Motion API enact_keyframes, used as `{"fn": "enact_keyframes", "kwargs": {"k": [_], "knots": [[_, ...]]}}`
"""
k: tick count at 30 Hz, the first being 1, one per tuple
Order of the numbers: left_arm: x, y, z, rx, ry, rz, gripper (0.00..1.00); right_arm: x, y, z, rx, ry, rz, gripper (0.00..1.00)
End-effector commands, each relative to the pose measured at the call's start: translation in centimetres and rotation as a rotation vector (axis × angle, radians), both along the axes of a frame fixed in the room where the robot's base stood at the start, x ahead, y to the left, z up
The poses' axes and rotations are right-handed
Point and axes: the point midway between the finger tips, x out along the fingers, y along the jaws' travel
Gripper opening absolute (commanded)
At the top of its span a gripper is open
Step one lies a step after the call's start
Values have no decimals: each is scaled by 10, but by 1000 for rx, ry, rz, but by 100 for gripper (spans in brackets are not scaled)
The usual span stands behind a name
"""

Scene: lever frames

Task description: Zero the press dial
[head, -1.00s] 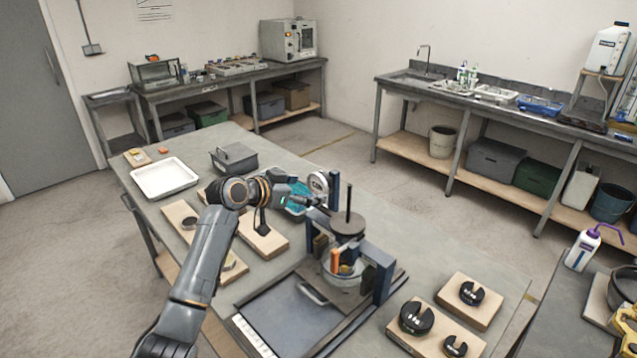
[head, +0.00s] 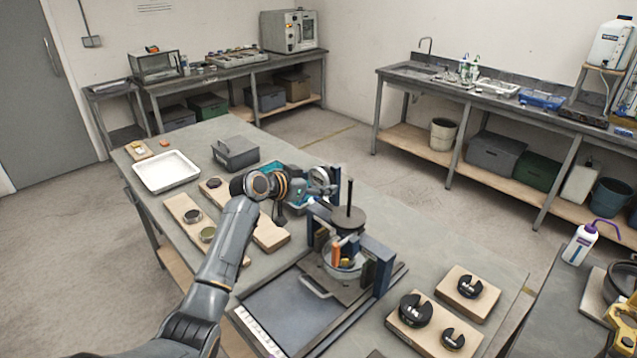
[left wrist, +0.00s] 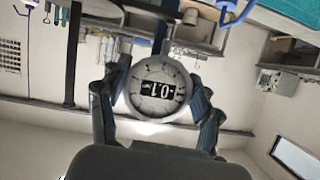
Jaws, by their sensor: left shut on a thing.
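The press (head: 382,272) stands on the near table, with a dark round plate (head: 347,222) and upright rod above a clear bowl (head: 343,268). Its round pale dial (head: 331,174) is at the upper left of the press, partly hidden by my left gripper (head: 322,189). In the left wrist view the dial (left wrist: 158,104) faces me between the two dark fingers. Its display is upside down and appears to read -0.1. My left gripper is shut on the dial's rim. My right gripper is in neither view.
Slotted black weights lie on wooden boards (head: 484,303) right of the press. A white tray (head: 165,158), a grey box (head: 234,146) and boards with small round tins (head: 192,215) lie to the left. The table right of the dial is mostly clear.

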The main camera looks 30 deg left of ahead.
Motion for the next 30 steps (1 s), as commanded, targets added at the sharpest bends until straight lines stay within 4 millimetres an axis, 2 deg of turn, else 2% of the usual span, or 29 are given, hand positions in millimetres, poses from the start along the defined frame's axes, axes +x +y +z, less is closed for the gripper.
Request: {"fn": "enact_keyframes", "kwargs": {"k": [4, 13, 22, 23, 24, 26, 30], "knots": [[0, 1, -1, -53, 17, 1, 33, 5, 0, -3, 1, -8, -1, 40], [0, -2, -1, -419, 144, 2, 33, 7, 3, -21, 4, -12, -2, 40], [-1, -3, 1, -448, 154, 0, 33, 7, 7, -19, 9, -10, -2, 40], [-1, -3, 1, -448, 154, 0, 66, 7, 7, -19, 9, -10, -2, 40], [-1, -3, 1, -447, 154, 0, 75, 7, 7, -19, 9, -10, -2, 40], [-1, -3, 1, -447, 154, 0, 87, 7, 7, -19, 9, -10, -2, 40], [-1, -3, 1, -446, 154, 0, 88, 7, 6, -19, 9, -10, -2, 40]]}}
